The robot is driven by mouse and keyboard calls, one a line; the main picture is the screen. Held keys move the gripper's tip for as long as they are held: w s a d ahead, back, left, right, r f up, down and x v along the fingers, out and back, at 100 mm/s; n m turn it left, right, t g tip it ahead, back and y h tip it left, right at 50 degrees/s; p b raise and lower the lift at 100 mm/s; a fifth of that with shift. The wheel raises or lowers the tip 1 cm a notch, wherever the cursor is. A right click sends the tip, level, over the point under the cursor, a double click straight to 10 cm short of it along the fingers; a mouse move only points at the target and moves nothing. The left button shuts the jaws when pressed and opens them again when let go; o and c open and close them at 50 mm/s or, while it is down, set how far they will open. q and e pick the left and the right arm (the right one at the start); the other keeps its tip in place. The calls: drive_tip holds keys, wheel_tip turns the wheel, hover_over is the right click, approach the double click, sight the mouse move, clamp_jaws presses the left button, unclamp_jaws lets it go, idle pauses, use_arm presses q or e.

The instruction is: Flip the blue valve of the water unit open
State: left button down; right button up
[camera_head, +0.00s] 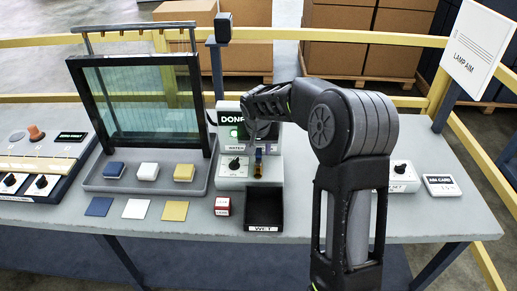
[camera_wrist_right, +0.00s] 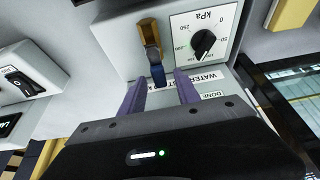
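The water unit (camera_head: 235,168) is a pale grey box at mid-table with a dial and a lit panel above it. Its valve (camera_head: 258,160) shows brass and blue on the front, partly hidden by my right arm in the head view. In the right wrist view the brass body (camera_wrist_right: 148,32) carries a blue handle (camera_wrist_right: 157,75). My right gripper (camera_wrist_right: 160,78) has its two purple fingers apart, one on each side of the blue handle, with a gap visible on both sides. In the head view this gripper (camera_head: 260,140) is at the valve. My left gripper is out of view.
A black tray marked WET (camera_head: 263,212) and a red-and-white cube (camera_head: 223,206) are in front of the unit. A framed glass pane (camera_head: 140,100) stands to the left, with coloured sponges (camera_head: 148,171) below. A kPa dial (camera_wrist_right: 203,42) sits beside the valve.

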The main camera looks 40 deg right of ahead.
sight(258, 162)
drive_tip(key=b+v, duration=0.1)
drive_tip(key=v, duration=0.6)
drive_tip(key=shift+s+a+r, duration=0.15)
drive_tip(key=shift+r, duration=0.2)
drive_tip(key=shift+r, duration=0.1)
idle(0.3)
